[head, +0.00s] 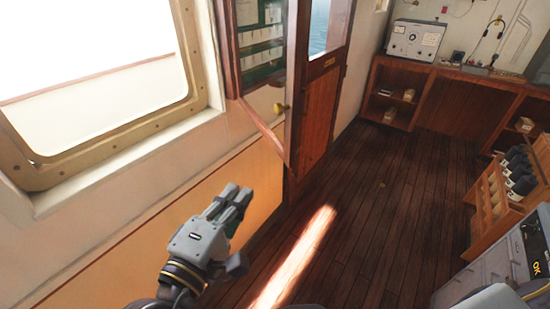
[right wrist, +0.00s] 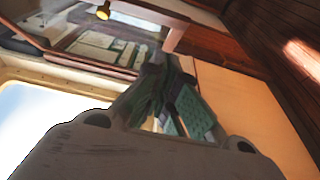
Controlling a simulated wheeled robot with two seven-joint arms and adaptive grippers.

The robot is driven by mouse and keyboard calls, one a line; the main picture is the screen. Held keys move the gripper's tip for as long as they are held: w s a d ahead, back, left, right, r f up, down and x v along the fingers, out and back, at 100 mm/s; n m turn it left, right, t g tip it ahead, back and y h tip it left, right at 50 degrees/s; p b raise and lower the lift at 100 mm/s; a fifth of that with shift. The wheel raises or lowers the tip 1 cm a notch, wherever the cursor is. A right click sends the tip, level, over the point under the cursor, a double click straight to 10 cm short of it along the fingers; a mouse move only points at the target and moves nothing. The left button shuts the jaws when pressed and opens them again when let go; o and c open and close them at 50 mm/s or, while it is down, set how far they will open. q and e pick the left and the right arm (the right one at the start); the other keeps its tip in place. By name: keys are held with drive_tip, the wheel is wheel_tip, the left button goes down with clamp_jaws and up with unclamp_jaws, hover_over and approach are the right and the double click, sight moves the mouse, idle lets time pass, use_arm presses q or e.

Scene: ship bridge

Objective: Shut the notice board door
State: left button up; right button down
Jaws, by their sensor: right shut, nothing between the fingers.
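The notice board (head: 262,38) hangs on the wall right of the bright window, with pale papers on a green backing. Its wood-framed door (head: 264,128) stands open, swung out from the wall into the room. A brass knob (head: 278,108) shows near the door's outer edge. My right gripper (head: 238,203) is shut and empty, below and to the left of the door's lower corner, apart from it. In the right wrist view the papers (right wrist: 105,45) and the knob (right wrist: 103,12) show beyond my fingers (right wrist: 178,108). My left gripper is out of view.
A brown wooden door (head: 318,110) with a window stands just behind the notice board door. The plank floor (head: 375,200) is clear in the middle. A wooden rack (head: 490,205) and a grey console (head: 485,280) stand at the right. Shelves (head: 395,95) line the back.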

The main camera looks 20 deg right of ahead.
drive_tip(key=shift+w, duration=0.1)
drive_tip(key=p, duration=0.2)
approach(284, 146)
drive_tip(key=w+a, duration=0.2)
drive_tip(key=w, duration=0.1)
drive_tip(key=shift+w+d+p, duration=0.15)
drive_tip(key=shift+d+p, duration=0.5)
drive_tip(key=shift+d, duration=1.45)
drive_tip(key=shift+d, duration=0.15)
